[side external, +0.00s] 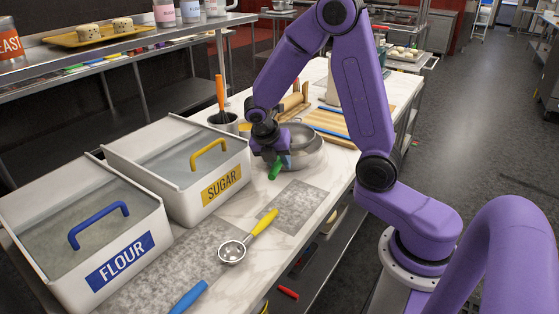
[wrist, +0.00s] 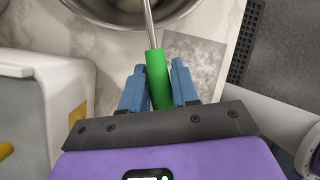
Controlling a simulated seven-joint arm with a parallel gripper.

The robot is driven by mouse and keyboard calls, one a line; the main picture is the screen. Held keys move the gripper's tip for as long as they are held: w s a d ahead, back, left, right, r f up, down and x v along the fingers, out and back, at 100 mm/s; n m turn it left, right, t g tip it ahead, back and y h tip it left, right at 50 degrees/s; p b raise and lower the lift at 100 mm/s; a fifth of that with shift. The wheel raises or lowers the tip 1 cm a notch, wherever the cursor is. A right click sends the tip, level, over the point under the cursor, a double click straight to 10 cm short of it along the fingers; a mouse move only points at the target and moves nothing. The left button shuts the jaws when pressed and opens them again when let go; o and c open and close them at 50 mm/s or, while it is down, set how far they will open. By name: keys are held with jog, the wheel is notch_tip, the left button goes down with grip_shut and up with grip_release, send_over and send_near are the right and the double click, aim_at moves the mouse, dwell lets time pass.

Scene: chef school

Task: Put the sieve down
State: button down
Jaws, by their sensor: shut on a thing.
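My gripper (side external: 270,150) is at the near left side of a metal bowl (side external: 310,162). Its blue fingers (wrist: 158,75) are shut on a green handle (wrist: 157,82) in the wrist view. A thin metal shaft (wrist: 149,22) runs from the handle over the bowl (wrist: 97,14) and out of the wrist view. I take this tool for the sieve; its head cannot be made out clearly. Whether it touches the bowl I cannot tell.
White flour (side external: 140,262) and sugar (side external: 205,200) bins stand on the left. A yellow-handled scoop (side external: 233,251) lies in front, beside a bare grey counter patch (side external: 298,206). A blue handle (side external: 188,297) lies nearer.

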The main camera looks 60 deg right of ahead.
jog(key=shift+f, duration=0.5)
jog(key=c, duration=0.8)
grip_release()
jog(key=shift+c, duration=0.2)
jog(key=shift+r, duration=0.1)
jog(key=shift+r, duration=0.3)
jog(key=v, duration=1.2)
jog(key=s+a+f+m+y, duration=0.1)
jog(key=s+a+m, duration=0.2)
jog(key=s, duration=0.5)
jog(key=s+a+f+m+y, duration=0.1)
jog(key=s+a+m+y, duration=0.1)
jog(key=s, duration=0.5)
jog(key=s+a+f+m+y, duration=0.1)
jog(key=s+a+m, duration=0.3)
jog(key=s, duration=0.4)
jog(key=shift+s+f+m+t+y, duration=0.3)
jog(key=shift+s+f+m+y, duration=0.15)
jog(key=shift+y, duration=0.25)
jog(key=shift+w, duration=0.15)
